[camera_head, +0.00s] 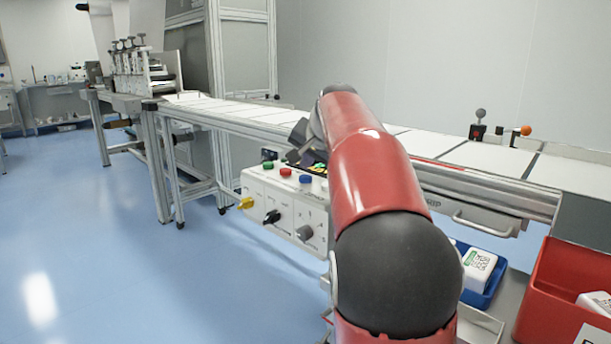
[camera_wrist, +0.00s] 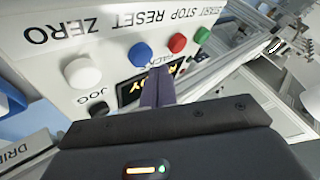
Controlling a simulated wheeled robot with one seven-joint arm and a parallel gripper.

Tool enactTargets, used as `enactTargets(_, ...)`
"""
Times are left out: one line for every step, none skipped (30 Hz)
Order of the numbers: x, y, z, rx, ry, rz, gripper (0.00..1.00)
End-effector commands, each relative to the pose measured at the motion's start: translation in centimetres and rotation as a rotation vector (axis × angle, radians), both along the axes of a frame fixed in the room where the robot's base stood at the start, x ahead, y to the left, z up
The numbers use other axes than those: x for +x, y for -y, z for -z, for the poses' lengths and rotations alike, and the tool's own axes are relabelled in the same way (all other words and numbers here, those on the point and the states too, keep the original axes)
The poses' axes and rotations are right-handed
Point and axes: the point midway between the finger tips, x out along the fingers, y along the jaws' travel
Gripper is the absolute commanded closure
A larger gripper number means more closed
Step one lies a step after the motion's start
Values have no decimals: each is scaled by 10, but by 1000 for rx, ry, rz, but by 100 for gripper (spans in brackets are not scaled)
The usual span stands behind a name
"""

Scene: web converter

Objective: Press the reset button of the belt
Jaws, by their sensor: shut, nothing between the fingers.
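The control panel (camera_head: 258,187) is a pale box at the front side of the belt (camera_head: 232,108). Its buttons show green, red and blue in the head view. In the wrist view the blue button (camera_wrist: 139,54) sits beside the upside-down RESET label (camera_wrist: 138,19). The red button (camera_wrist: 177,43) and green button (camera_wrist: 201,35) are to its right, the white button (camera_wrist: 82,71) to its left. My gripper (camera_wrist: 160,73) is shut and empty, its fingertips over the panel's display, just below the blue button in the picture. Contact cannot be told.
A black knob (camera_wrist: 98,110) marked JOG is left of my fingers. Yellow (camera_head: 246,203) and grey (camera_head: 305,233) knobs are on the panel front. A blue tray (camera_head: 480,290) and red bin (camera_head: 558,283) stand right of my arm. Blue floor at left is clear.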

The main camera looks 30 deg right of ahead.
Motion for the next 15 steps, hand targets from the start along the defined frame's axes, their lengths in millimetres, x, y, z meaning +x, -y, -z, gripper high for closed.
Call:
enactTargets(0,0,-5,0,0,0,100)
enactTargets(0,0,-7,-1,1,1,100)
enactTargets(0,0,-11,-1,1,1,100)
enactTargets(0,0,-14,-1,1,1,100)
enactTargets(0,0,-17,-1,1,1,100)
enactTargets(0,0,-22,-1,1,1,100)
enactTargets(0,0,-25,-1,1,1,100)
enactTargets(0,0,-28,-1,1,1,100)
enactTargets(0,0,-32,0,0,0,100)
enactTargets(0,0,-35,0,0,0,100)
enactTargets(0,0,-38,0,0,0,100)
enactTargets(0,0,-42,0,0,0,100)
enactTargets(0,0,-45,0,0,0,100)
enactTargets(0,0,-47,0,0,0,100)
enactTargets(0,0,-50,0,0,0,100)
